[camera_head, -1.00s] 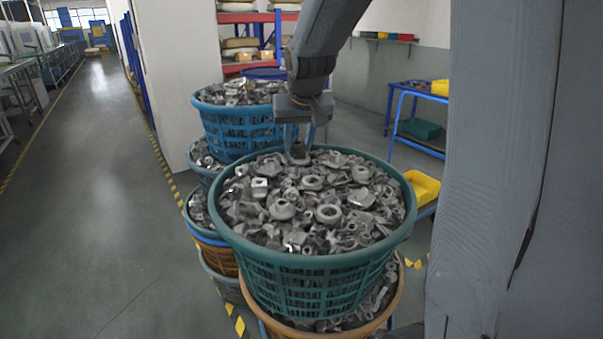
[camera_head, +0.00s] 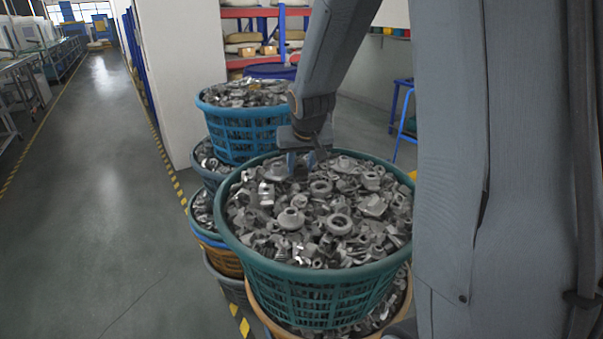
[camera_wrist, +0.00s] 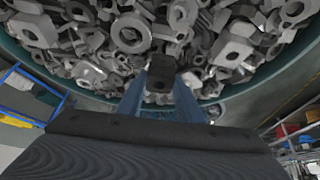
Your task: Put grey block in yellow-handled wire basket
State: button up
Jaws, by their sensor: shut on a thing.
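My gripper (camera_head: 304,162) is over the far part of a large green plastic basket (camera_head: 330,284) heaped with grey metal parts. In the head view the block is hard to pick out. No wire basket with yellow handles shows in either view.
A blue basket of parts (camera_head: 243,130) stands behind, with more stacked baskets below at left. A white pillar (camera_head: 185,80) is behind them. Open floor (camera_head: 90,220) lies to the left. A blue-framed rack shows at right.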

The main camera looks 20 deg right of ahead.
aim_at(301, 171)
jog(key=shift+f, duration=1.45)
jog(key=shift+f, duration=0.15)
jog(key=o, duration=1.1)
